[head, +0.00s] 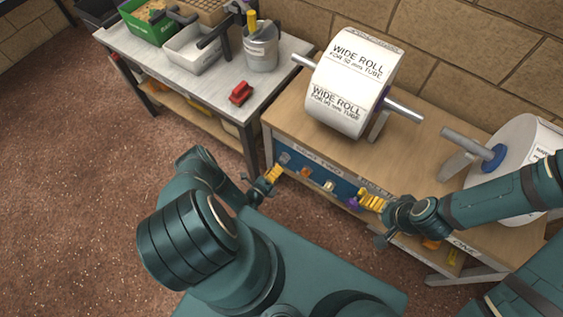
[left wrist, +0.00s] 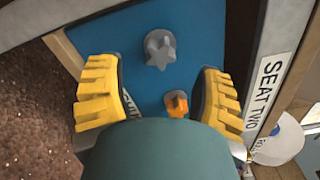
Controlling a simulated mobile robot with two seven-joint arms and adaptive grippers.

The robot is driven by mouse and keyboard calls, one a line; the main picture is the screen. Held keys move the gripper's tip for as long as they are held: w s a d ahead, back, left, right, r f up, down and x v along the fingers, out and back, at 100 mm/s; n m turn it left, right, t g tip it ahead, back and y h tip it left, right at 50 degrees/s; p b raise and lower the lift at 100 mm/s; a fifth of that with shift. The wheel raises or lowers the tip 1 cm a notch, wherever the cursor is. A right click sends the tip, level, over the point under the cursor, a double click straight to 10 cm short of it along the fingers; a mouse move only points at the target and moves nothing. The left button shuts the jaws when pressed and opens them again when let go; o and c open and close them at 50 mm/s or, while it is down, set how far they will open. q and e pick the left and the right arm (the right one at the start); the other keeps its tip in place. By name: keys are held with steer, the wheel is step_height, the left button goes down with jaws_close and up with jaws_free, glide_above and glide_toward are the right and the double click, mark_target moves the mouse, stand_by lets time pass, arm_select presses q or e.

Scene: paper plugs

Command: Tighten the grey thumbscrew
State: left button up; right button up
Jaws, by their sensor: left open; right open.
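The grey thumbscrew (left wrist: 160,50) is a star-shaped knob on a blue panel (left wrist: 205,30) in the left wrist view. In the head view a grey knob (head: 285,158) shows at the left end of the blue panel on the bench front. My left gripper (left wrist: 160,90) is open and empty, facing the panel. The grey thumbscrew appears beyond the fingertips, between them and toward the top of the picture; no contact is visible. My right gripper (head: 372,201) has yellow fingers and is open in front of the panel's right part, near a purple knob (head: 352,201).
An orange knob (left wrist: 177,104) sits close to the grey thumbscrew. A "SEAT TWO" label (left wrist: 268,92) is on the frame beside the panel. A wide paper roll (head: 350,80) rests on the bench above. A grey table (head: 180,75) with bins stands at the left.

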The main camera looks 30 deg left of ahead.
mark_target(282, 162)
arm_select(q)
steer(key=shift+w, duration=0.35)
steer(key=n, duration=1.2)
steer(key=shift+w+d, duration=0.1)
steer(key=shift+w, duration=0.05)
steer(key=shift+w+d, duration=0.1)
steer(key=shift+w, duration=1.75)
